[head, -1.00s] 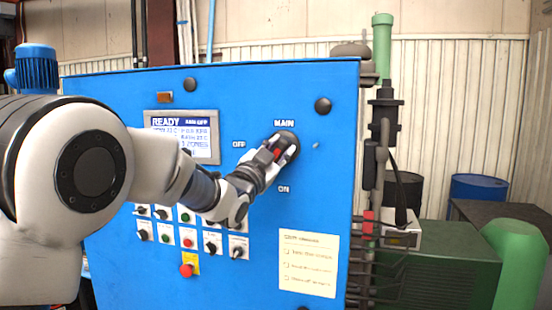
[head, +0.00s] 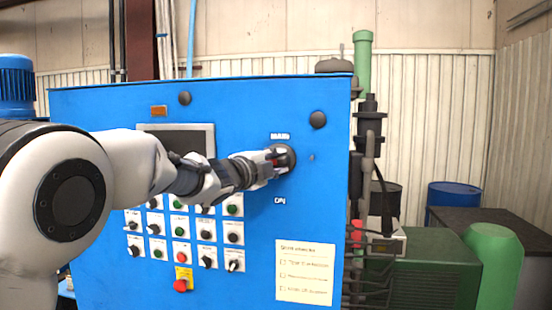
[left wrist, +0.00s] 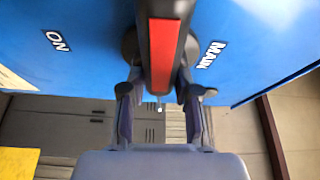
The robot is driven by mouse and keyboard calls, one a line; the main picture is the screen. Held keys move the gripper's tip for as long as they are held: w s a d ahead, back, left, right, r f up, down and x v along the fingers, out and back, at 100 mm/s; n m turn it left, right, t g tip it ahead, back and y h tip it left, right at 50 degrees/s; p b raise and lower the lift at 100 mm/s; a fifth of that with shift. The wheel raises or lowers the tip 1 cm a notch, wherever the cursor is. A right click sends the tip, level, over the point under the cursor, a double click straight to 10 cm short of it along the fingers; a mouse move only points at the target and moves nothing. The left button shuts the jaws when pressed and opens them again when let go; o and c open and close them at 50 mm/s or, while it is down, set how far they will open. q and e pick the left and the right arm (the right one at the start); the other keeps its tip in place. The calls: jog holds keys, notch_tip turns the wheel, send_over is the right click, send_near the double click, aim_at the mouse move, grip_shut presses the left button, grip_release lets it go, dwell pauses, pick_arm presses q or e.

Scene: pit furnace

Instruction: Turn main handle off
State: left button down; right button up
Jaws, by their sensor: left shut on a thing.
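The main handle (head: 284,157) is a dark round knob with a red-faced grip on the upper right of the blue panel, below the MAIN label (head: 280,136). My left gripper (head: 272,162) is shut on it, reaching in from the left, and covers part of it. In the left wrist view the handle's red face (left wrist: 163,55) lies between the two fingers (left wrist: 160,92). The ON label (head: 280,200) is below the handle. The OFF label is hidden behind my gripper and arm. The handle's grip points roughly level, toward the left. My right gripper is out of view.
The panel's screen (head: 190,138) is dark. Rows of buttons and switches (head: 180,228) and a red emergency button (head: 180,285) sit below my left arm. A paper checklist (head: 305,272) is at lower right. Pipes and cables (head: 368,180) run along the panel's right edge.

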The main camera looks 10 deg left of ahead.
pick_arm(q)
jog(key=shift+r+m, duration=0.35)
jog(key=shift+m, duration=0.15)
jog(key=shift+r+p, duration=0.1)
jog(key=shift+p, duration=0.2)
jog(key=c, duration=1.1)
grip_release()
jog(key=shift+o, duration=1.3)
jog(key=shift+w+a, duration=0.1)
jog(key=shift+w, duration=0.1)
jog(key=shift+w+a+f, duration=0.1)
jog(key=shift+w+f, duration=0.15)
jog(key=shift+f, duration=0.15)
jog(key=v, duration=1.2)
jog(key=shift+r, duration=0.2)
jog(key=shift+w, duration=0.1)
